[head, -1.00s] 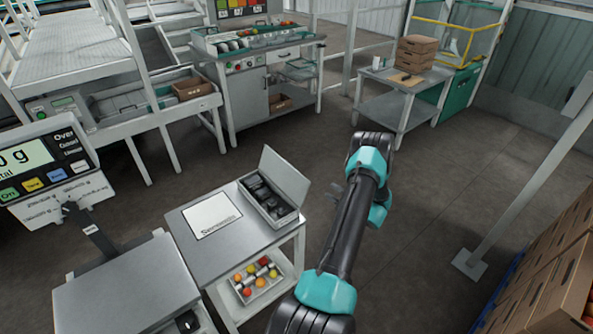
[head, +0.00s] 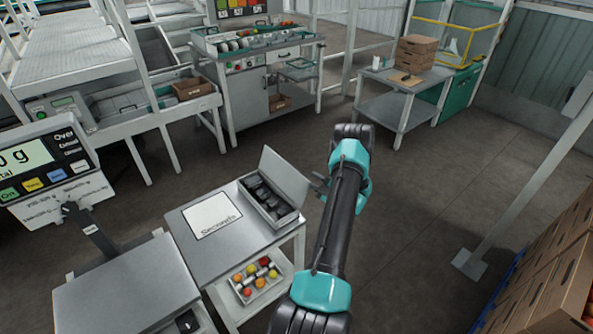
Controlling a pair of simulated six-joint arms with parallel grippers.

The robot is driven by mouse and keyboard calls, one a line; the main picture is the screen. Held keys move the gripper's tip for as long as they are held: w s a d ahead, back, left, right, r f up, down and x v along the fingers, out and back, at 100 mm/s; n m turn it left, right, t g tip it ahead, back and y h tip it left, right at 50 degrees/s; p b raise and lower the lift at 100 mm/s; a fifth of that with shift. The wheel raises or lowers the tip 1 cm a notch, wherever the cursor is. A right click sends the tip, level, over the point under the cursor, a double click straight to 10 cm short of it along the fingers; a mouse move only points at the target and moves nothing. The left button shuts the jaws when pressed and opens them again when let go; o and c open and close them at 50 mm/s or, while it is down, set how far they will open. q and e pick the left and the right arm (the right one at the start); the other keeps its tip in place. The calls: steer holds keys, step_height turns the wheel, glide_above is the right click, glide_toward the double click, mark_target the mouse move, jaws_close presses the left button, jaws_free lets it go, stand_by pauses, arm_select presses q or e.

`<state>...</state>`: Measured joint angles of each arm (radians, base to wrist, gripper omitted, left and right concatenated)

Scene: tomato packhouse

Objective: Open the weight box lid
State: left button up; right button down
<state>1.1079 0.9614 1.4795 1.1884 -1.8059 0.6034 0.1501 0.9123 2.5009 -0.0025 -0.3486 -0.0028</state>
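The weight box (head: 283,221) stands on a small grey table, at its back right corner. Its grey lid (head: 285,177) is raised, tilted back to the right, and dark weights (head: 266,198) show inside. My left arm rises from the bottom middle and bends over at the top. My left gripper (head: 317,185) shows small and dark just right of the lid, partly hidden behind my own arm. Whether its fingers are apart or touch the lid is too small to tell. My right gripper is out of view.
A white sheet marked "Seconds" (head: 212,214) lies left of the box. A tray of tomatoes (head: 237,290) sits on the shelf below. A scale platform (head: 125,290) and its display (head: 40,160) stand at left. Cartons (head: 550,285) are stacked at right. Floor right of the table is clear.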

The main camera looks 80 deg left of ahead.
mark_target(286, 174)
arm_select(q)
steer(key=x, duration=0.8)
steer(key=shift+s+a, duration=0.15)
steer(key=shift+s, duration=0.1)
jaws_close()
steer(key=shift+r, duration=0.1)
